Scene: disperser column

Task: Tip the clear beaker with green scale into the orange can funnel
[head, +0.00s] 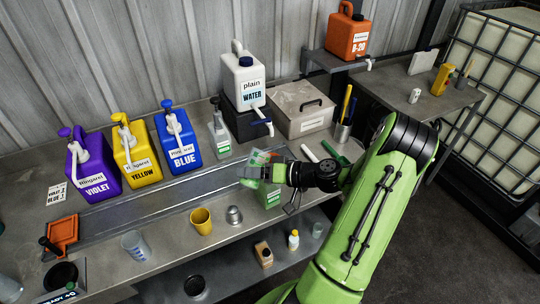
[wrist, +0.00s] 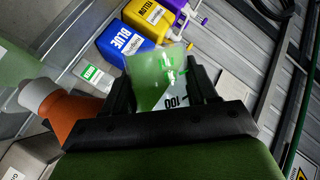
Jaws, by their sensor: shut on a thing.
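My gripper (head: 262,172) is shut on the clear beaker with green scale (wrist: 158,80). In the wrist view the beaker sits between the dark fingers, with a green patch and the mark 100 on its wall. In the head view the beaker (head: 258,160) is small and partly covered by my gripper. I cannot tell how much is in it. An orange can (wrist: 75,115) with a pale grey funnel-like end (wrist: 38,93) lies left of my gripper in the wrist view, apart from the beaker. I cannot make out this can in the head view.
Violet (head: 92,165), yellow (head: 137,147) and blue (head: 178,138) pump cans line the back of the bench. A white water can (head: 245,78) stands behind my gripper. A yellow cup (head: 201,221) and a clear beaker (head: 134,245) stand in front. An orange B-20 can (head: 347,35) is up on a shelf.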

